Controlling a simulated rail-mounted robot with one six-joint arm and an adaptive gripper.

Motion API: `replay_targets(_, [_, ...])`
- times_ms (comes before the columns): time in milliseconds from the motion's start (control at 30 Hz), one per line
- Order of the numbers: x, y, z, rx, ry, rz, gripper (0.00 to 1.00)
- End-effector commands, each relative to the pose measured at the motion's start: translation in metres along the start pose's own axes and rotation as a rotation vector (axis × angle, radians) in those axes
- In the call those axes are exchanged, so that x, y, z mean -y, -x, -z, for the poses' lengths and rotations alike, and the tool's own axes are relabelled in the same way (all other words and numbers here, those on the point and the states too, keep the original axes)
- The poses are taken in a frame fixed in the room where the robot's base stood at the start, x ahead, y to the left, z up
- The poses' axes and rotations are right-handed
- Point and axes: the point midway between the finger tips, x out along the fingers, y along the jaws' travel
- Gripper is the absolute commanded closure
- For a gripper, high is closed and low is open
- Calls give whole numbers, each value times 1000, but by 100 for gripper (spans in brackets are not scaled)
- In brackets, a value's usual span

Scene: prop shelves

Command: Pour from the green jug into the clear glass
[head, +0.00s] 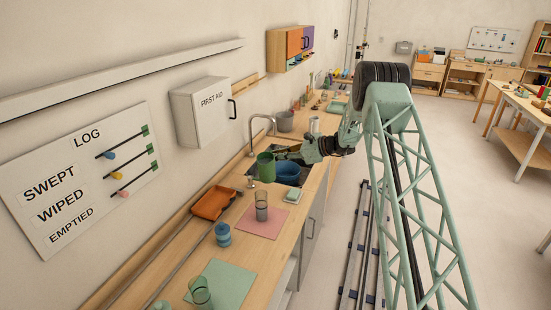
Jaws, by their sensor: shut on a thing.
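The green jug (265,168) is in the head view, beside the tap at the sink, and looks about upright. My gripper (280,156) reaches in from the right and is shut on the jug's right side; the fingertips are small and partly hidden. A see-through glass (261,206) with a greyish tint stands upright on the pink mat (272,225), nearer the camera than the jug. Another see-through glass (200,291) stands on the green mat (226,277) and looks greenish. I cannot tell what either glass or the jug holds.
A tap (262,121) arches close behind the jug. A blue tub (288,172) sits in the sink. An orange tray (213,203), a blue jar (222,234) and a pale dish (294,196) stand around the pink mat. A first aid box (207,108) hangs on the wall.

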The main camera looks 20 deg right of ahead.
Motion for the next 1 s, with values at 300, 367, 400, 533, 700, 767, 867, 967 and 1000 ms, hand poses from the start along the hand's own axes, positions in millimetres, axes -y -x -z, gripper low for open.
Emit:
replay_targets(300, [-9,4,-10,3,67,28,100])
replay_targets(367, [-11,4,-11,2,79,33,100])
replay_targets(400, [-12,4,-12,2,88,36,100])
replay_targets(533, [-15,6,-15,1,116,49,100])
replay_targets(700, [-15,7,-17,1,152,63,100])
replay_targets(767, [-14,7,-18,1,151,63,100])
replay_targets(867, [-14,8,-18,1,151,63,100])
replay_targets(967, [-14,8,-18,1,151,63,100])
replay_targets(1000, [-14,8,-18,1,152,63,100])
